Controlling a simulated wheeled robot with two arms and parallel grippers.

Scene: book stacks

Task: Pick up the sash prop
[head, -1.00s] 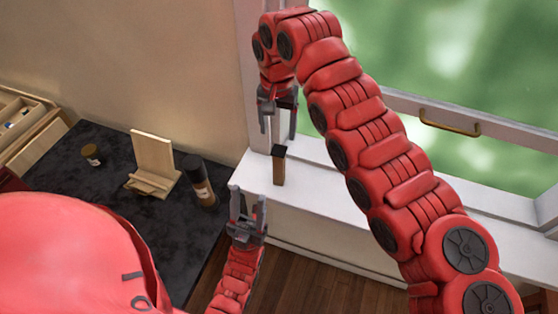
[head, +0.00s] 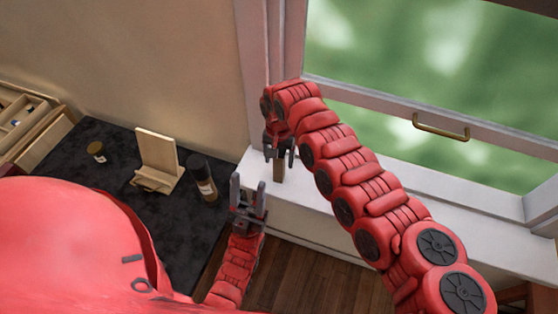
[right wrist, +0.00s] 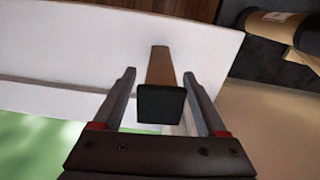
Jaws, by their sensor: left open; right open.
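The sash prop, a short upright wooden post with a black end, stands on the white window sill (head: 345,200). In the head view its lower part (head: 279,172) shows beneath my right gripper (head: 279,154), which hides its top. In the right wrist view, the black end of the sash prop (right wrist: 160,102) faces the camera, between the two open fingers of my right gripper (right wrist: 159,75). There are gaps between the prop and the fingers. My left gripper (head: 249,192) is open and empty, in front of the sill, left of the prop.
The window sash (head: 400,108) with a brass handle (head: 440,127) is behind my right arm. The sill right of the prop looks clear.

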